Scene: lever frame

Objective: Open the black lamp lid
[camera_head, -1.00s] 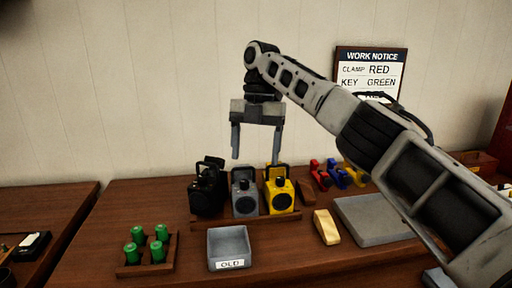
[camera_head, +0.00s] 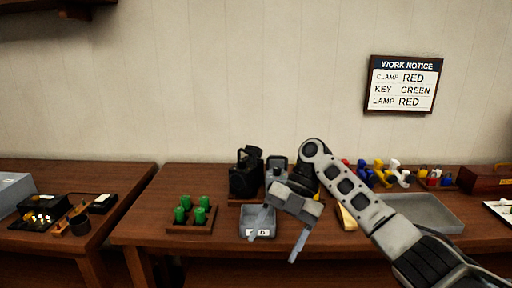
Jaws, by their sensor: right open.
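The black lamp (camera_head: 245,177) stands upright on a wooden rack on the middle table, at the left of a row of lamps. Its top part with the handle shows, but I cannot tell how far its lid is open. A grey lamp (camera_head: 277,164) stands right of it, partly hidden by my right gripper. My right gripper (camera_head: 280,234) is open and empty, pointing down in front of the lamps, over the grey tray. It appears apart from the black lamp, to its lower right. My left gripper is not in view.
Green cylinders in a wooden holder (camera_head: 176,229) stand front left. A grey tray (camera_head: 247,222) with a label sits in front of the lamps. A yellow block (camera_head: 345,217), a large grey tray (camera_head: 447,212) and coloured clamps (camera_head: 381,172) are right. A gap separates the left table (camera_head: 128,178).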

